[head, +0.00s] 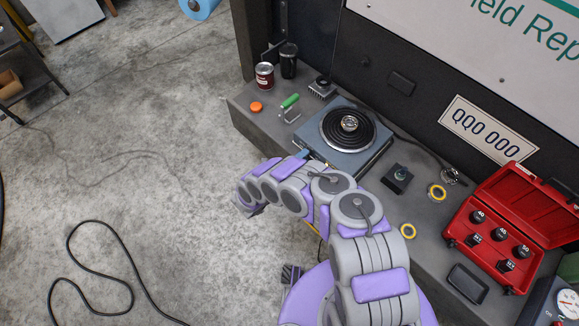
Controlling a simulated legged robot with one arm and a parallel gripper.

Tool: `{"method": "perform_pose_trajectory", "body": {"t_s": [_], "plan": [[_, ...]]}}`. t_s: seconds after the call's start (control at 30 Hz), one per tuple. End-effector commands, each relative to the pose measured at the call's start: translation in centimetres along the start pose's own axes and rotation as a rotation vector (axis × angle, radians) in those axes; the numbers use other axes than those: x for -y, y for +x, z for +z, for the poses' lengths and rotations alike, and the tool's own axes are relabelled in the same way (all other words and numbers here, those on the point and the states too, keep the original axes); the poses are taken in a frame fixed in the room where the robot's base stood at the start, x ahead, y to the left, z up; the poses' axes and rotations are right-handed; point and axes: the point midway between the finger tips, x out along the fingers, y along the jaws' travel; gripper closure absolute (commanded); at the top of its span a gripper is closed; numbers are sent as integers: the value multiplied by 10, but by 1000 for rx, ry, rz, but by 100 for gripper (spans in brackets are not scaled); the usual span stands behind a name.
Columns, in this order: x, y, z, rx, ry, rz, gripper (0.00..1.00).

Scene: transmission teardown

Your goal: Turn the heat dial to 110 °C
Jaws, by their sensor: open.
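The hot plate (371,160) is a blue-grey box with a black coiled burner, standing on the grey bench. A metal ring-shaped part (349,123) sits on the middle of the coil. The plate's front side is largely hidden behind my arm, and I cannot make out the heat dial or its marks. My gripper (246,206) is at the end of the bent arm, in front of the bench and left of the hot plate. It is open and seems empty, apart from the plate; its fingertips are hard to make out.
A green-handled tool (289,101), an orange cap (256,106) and two cans stand on the bench (243,122) at left. A small black box with a knob (397,178), yellow rings and a red socket case (500,237) are to the right. The floor at left is mostly clear.

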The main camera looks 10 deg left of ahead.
Motion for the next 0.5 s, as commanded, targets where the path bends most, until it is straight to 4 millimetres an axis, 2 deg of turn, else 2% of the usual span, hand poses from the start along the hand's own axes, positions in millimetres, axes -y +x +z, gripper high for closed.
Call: {"method": "perform_pose_trajectory", "body": {"t_s": [0.17,0.5], "plan": [[0,-27,1,5,0,0,55],[-2,-103,1,4,-2,0,55]]}}
